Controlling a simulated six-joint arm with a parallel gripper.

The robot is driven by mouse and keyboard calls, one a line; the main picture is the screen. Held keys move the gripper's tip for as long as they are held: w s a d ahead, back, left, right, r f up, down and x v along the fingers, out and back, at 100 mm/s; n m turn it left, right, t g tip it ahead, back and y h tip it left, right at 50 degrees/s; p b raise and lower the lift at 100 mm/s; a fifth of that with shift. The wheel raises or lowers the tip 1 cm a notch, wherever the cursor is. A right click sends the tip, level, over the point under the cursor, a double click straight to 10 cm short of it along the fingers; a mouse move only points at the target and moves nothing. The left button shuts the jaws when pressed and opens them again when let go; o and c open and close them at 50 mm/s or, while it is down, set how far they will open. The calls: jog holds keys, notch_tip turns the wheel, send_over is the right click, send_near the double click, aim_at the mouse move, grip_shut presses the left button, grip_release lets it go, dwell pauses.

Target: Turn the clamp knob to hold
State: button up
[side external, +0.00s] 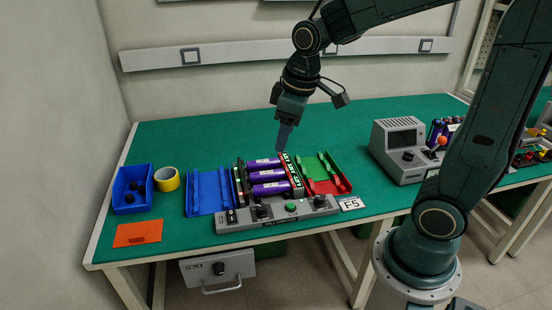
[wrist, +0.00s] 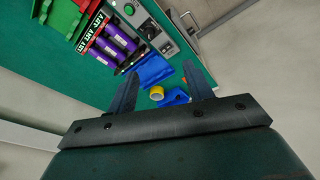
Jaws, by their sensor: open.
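A long grey control panel (side external: 278,216) at the table's front edge carries two dark knobs, a left knob (side external: 262,211) and a right knob (side external: 320,200), with a green button (side external: 290,207) between them. I cannot read which one is the clamp knob. The left knob also shows in the wrist view (wrist: 149,30). Behind the panel, purple cells (side external: 268,175) lie in a fixture beside a red lettered strip (side external: 291,175). My gripper (side external: 283,147) is open and empty, above and behind the cells, apart from the panel; its fingers also show in the wrist view (wrist: 160,77).
A blue tray (side external: 207,192) lies left of the fixture, a green and red tray (side external: 322,172) right. Further left are a blue bin (side external: 132,190), yellow tape (side external: 166,179) and an orange card (side external: 138,233). A grey instrument (side external: 402,150) stands at right. The rear table is clear.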

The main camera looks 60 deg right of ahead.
jog(key=w+d+f+n+g, duration=0.2)
jog(key=w+f, duration=0.4)
jog(key=f, duration=0.1)
jog(key=n, duration=0.1)
send_over(261, 207)
notch_tip(261, 207, down, 9)
jog(key=shift+r+g, duration=0.1)
jog(key=shift+g, duration=0.3)
jog(key=shift+f, duration=6.85)
jog(key=shift+c, duration=0.2)
jog(key=c, duration=0.9)
